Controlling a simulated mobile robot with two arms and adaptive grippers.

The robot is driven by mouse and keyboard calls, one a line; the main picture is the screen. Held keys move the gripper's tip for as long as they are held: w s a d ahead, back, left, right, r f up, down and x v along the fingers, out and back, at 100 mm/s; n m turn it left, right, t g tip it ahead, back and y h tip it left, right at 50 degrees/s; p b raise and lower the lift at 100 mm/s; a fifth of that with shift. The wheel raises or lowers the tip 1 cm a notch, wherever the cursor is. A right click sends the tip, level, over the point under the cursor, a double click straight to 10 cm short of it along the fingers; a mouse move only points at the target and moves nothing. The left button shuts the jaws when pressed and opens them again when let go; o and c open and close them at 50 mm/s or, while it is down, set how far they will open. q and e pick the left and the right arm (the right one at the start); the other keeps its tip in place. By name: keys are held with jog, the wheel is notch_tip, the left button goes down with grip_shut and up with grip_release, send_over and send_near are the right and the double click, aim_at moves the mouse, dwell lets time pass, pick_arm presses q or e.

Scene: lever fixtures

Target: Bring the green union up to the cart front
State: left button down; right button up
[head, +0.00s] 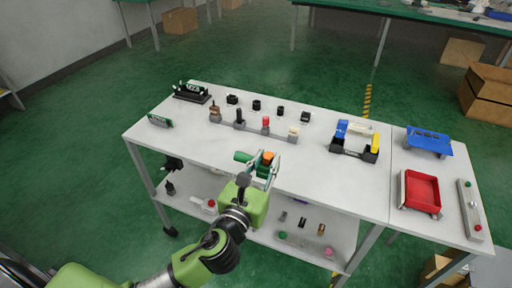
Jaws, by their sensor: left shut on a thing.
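The green union (242,157) is near the front edge of the white cart top (195,150), its green end sticking out to the left of my left gripper (264,165). My left gripper is shut on it, and the fingers hide part of it. An orange part (268,155) shows between or just behind the fingers; I cannot tell whether it belongs to the union. I cannot tell whether the union touches the cart top or is slightly above it. My right gripper is not in view.
Behind stands a lever fixture (252,128) with several knobs, and several small black parts. A blue-yellow holder (354,150) is to the right, with a red tray (420,191) and blue stand (429,140) beyond. A small green block (160,121) is at the left. The lower shelf (338,246) holds small parts.

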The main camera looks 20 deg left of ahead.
pick_arm(q)
jog(key=shift+w+a+r+p, duration=0.1)
jog(key=shift+w+r+p, duration=0.5)
jog(key=shift+w+r, duration=0.2)
jog(key=w+a+f+b, duration=0.1)
jog(key=w+f, duration=0.2)
jog(key=w, duration=0.1)
jog(key=w+a+f+b, duration=0.1)
jog(key=w+f, duration=0.2)
jog(key=w, duration=0.1)
jog(key=w+a+f+b, duration=0.1)
jog(key=w+f, duration=0.2)
jog(key=w, duration=0.1)
jog(key=shift+w+a+f, duration=0.1)
jog(key=shift+a+f, duration=0.15)
jog(key=shift+f+b, duration=0.8)
jog(key=shift+f, duration=0.7)
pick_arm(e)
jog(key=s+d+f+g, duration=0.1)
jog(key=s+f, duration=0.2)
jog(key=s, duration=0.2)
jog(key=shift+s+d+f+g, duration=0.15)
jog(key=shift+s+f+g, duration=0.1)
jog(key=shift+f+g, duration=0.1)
pick_arm(q)
jog(key=shift+f, duration=0.15)
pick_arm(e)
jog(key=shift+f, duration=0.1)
